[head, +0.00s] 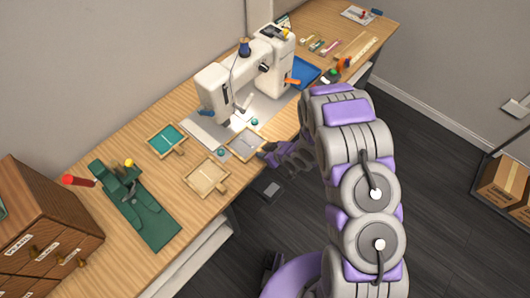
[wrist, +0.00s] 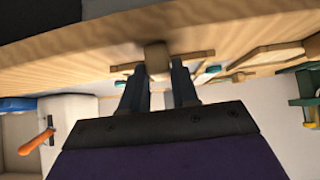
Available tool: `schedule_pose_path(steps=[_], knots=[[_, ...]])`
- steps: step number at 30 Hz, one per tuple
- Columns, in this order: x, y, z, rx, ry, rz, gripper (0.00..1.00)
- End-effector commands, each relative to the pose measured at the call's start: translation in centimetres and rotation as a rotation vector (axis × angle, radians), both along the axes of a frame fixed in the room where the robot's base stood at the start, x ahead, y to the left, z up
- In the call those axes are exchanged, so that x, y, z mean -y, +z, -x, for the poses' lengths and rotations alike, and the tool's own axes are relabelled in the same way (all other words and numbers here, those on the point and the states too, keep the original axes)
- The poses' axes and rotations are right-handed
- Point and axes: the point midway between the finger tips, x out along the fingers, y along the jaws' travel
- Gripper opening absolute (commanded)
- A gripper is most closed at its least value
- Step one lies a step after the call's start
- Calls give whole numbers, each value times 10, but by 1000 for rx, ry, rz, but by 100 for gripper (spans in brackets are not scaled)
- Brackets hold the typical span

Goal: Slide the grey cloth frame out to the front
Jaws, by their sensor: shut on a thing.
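The grey cloth frame (head: 246,144) is a small wooden frame with grey cloth. It lies flat at the front edge of the sewing machine's pale plate. Its wooden handle (wrist: 157,58) shows between my fingers in the wrist view, with the frame's thin edge behind it. My gripper (wrist: 157,78) is shut on this handle; in the head view my gripper (head: 267,154) is at the frame's front side, by the table edge. Two small teal knobs stand beside the frame, one at its far right (head: 254,122) and one at its left (head: 221,152). My fingers hide part of the frame.
The white sewing machine (head: 245,75) stands behind the frame. A beige cloth frame (head: 206,177) and a teal cloth frame (head: 166,139) lie to the left. A green stand (head: 140,208) and wooden drawers (head: 45,235) are farther left.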

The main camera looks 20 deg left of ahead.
Motion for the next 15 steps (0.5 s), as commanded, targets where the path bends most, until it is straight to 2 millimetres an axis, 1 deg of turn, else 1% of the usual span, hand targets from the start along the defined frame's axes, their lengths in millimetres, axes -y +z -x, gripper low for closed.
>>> schedule_pose_path(steps=[3,4,12,13,15], knots=[[2,0,1,-2,0,0,0],[2,0,0,-2,0,0,31],[1,0,0,-1,-1,1,57],[1,0,0,0,0,1,59],[0,0,0,0,0,1,59]])
